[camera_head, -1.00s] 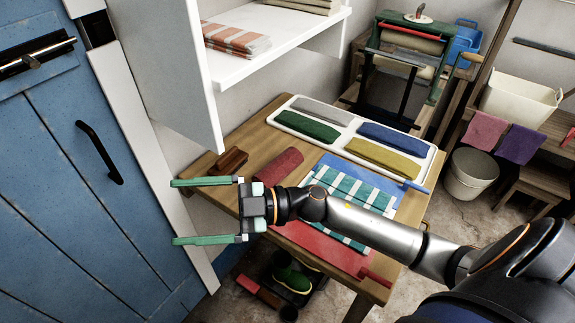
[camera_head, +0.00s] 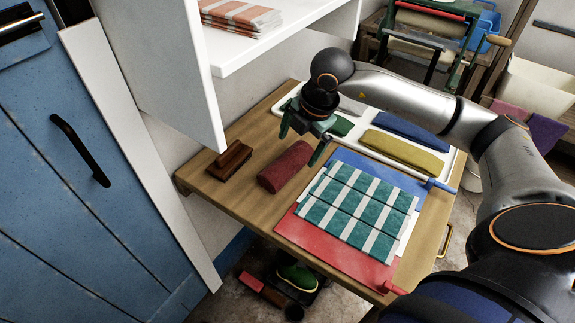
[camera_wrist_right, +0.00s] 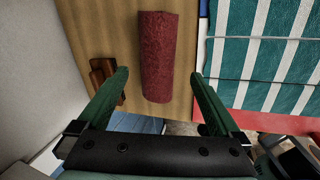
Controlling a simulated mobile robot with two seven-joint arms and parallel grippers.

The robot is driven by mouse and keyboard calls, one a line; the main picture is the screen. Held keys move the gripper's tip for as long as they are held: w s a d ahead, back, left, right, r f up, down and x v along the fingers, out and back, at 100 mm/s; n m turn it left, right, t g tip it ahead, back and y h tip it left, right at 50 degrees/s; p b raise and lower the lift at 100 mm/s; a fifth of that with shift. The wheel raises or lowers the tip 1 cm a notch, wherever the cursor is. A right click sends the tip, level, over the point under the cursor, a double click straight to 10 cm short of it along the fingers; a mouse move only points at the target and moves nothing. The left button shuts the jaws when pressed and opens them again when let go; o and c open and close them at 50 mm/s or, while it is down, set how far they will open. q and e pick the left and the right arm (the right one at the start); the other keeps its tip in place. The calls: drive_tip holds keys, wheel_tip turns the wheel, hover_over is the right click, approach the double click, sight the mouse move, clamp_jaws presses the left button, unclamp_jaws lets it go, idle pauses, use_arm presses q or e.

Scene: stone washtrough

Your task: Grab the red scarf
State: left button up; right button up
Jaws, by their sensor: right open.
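The red scarf (camera_head: 286,167) is a rolled dark red cloth lying on the wooden table, between a brown wooden brush and a striped cloth. My right gripper (camera_head: 303,148) is open and empty above the table, just behind and above the scarf. In the right wrist view the scarf (camera_wrist_right: 157,58) lies lengthwise, roughly centred between the two green fingers (camera_wrist_right: 160,75) and apart from them. My left gripper is not in view.
The brown brush (camera_head: 229,160) lies left of the scarf. The green and white striped cloth (camera_head: 356,209) lies right on red and blue boards. A white tray (camera_head: 452,160) with folded cloths stands behind. A white shelf (camera_head: 240,52) overhangs at left.

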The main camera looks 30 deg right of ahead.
sight(289, 161)
drive_tip(key=x, duration=0.7)
drive_tip(key=shift+w+a+f, duration=0.1)
drive_tip(key=shift+a+f, duration=0.15)
drive_tip(key=shift+a, duration=0.05)
drive_tip(key=shift+c, duration=0.2)
drive_tip(key=c, duration=1.4)
drive_tip(key=shift+r, duration=0.1)
drive_tip(key=shift+c, duration=0.2)
drive_tip(key=shift+r, duration=0.1)
